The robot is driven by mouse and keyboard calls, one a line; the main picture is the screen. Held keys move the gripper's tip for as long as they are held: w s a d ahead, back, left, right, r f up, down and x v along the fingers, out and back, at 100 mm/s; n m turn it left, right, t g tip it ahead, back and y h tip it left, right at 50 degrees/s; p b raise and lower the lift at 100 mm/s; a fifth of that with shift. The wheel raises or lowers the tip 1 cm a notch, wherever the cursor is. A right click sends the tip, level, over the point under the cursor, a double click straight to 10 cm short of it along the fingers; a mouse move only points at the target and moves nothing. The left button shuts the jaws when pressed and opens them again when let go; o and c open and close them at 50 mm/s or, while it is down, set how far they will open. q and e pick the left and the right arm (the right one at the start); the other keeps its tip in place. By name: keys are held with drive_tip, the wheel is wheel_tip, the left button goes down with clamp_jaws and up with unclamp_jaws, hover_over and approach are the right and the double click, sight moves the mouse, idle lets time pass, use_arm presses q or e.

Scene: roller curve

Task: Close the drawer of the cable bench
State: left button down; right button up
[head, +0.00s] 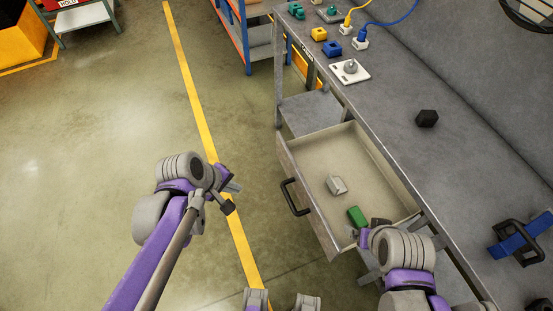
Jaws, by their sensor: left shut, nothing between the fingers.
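The cable bench (400,140) runs along the right side. Its drawer (316,213) stands pulled out toward the left, showing its pale inside. A black bar handle (290,197) is on the drawer's front. A whitish block (336,185) and a green block (357,216) lie in the drawer. My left gripper (230,196) is shut and empty, left of the handle and apart from it. My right gripper (371,230) is by the drawer's near right corner. My wrist hides part of that corner, and the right fingers are not clear enough to tell their state.
A black block (427,118), a white plate with a knob (349,71), and yellow and blue plugs (360,43) sit on the bench top. A blue strap piece (522,237) lies at right. A blue-framed shelf (243,38) stands behind. The floor left of the drawer is clear.

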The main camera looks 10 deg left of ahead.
use_arm(q)
drive_tip(key=w+a+f+n+h, duration=0.25)
drive_tip(key=w+n+h, duration=0.25)
drive_tip(key=w+n, duration=0.7)
drive_tip(key=shift+n+t, duration=0.3)
drive_tip(key=shift+n, duration=0.4)
drive_tip(key=x, duration=0.4)
drive_tip(key=d+r+p+x, duration=0.1)
drive_tip(key=x, duration=0.4)
drive_tip(key=d+r+x, duration=0.1)
drive_tip(key=x, duration=0.3)
drive_tip(key=shift+w+d+f, duration=0.1)
drive_tip(key=shift+d+f, duration=0.15)
drive_tip(key=shift+d, duration=0.1)
